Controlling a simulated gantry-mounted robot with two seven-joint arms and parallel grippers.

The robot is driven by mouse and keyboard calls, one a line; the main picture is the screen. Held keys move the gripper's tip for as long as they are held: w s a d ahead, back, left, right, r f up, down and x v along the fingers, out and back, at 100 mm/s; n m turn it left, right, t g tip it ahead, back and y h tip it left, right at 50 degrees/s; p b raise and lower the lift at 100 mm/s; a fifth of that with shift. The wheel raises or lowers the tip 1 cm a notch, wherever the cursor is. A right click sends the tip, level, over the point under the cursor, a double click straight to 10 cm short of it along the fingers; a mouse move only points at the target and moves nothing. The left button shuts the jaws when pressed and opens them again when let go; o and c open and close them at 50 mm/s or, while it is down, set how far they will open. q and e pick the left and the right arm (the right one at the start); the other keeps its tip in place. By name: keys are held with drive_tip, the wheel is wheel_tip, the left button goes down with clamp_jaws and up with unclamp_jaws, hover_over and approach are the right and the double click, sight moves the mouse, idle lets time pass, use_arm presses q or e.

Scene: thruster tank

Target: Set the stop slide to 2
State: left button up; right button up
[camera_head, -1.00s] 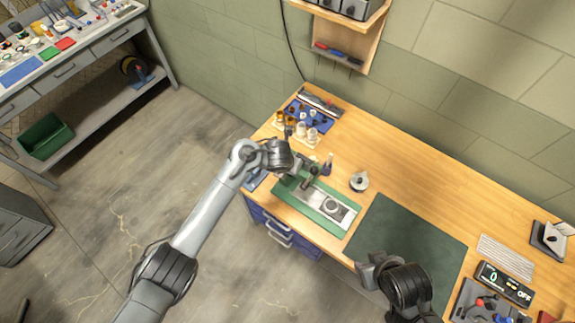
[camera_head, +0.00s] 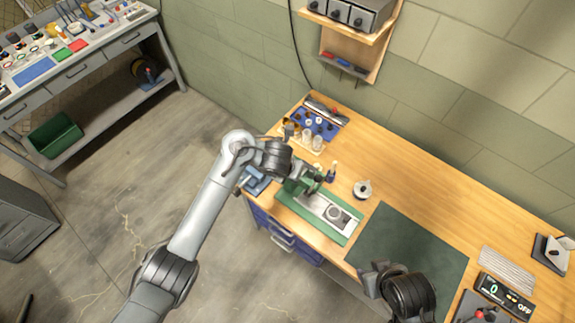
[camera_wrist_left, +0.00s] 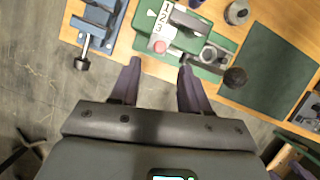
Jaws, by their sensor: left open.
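A green fixture (camera_head: 303,181) with a green base plate and a metal bed stands at the bench's left front. In the left wrist view, a white plate marked 1, 2, 3 (camera_wrist_left: 160,22) lies on the fixture, with a pinkish-red knob (camera_wrist_left: 158,46) just below the 3. I cannot tell for sure which number the slide is set at. My left gripper (camera_wrist_left: 161,78) is open and empty, its fingertips short of the fixture's front edge and apart from the knob. In the head view its fingers are hidden by my wrist. My right gripper (camera_head: 372,276) is near the dark mat; its jaw opening is unclear.
A blue vise-like tool (camera_wrist_left: 98,25) with a black knob stands left of the fixture. A black ball-ended lever (camera_wrist_left: 234,77) sticks out at the right. A dark green mat (camera_head: 415,245) lies to the right. Bottles (camera_head: 312,138) stand behind the fixture.

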use_arm(q)
drive_tip(key=shift+p+v, duration=0.45)
drive_tip(key=shift+v, duration=0.85)
drive_tip(key=s+a+f+n+g+p, duration=0.1)
drive_tip(key=s+a+f+n+g, duration=0.2)
drive_tip(key=s+f, duration=0.85)
drive_tip(key=s+a+f+n+g, duration=0.15)
drive_tip(key=s+f+n, duration=0.5)
drive_tip(key=s, duration=0.75)
drive_tip(key=s+a+r+n+t+y, duration=0.1)
drive_tip(key=a+r+n, duration=0.6)
drive_tip(key=n, duration=0.8)
drive_tip(key=s+a+r+n+t, duration=0.1)
drive_tip(key=a+r+n+t, duration=0.2)
drive_tip(key=a+r+n, duration=0.5)
drive_tip(key=shift+s+a+r+n+y, duration=0.4)
drive_tip(key=shift+a+n, duration=1.9)
drive_tip(key=shift+n, duration=1.35)
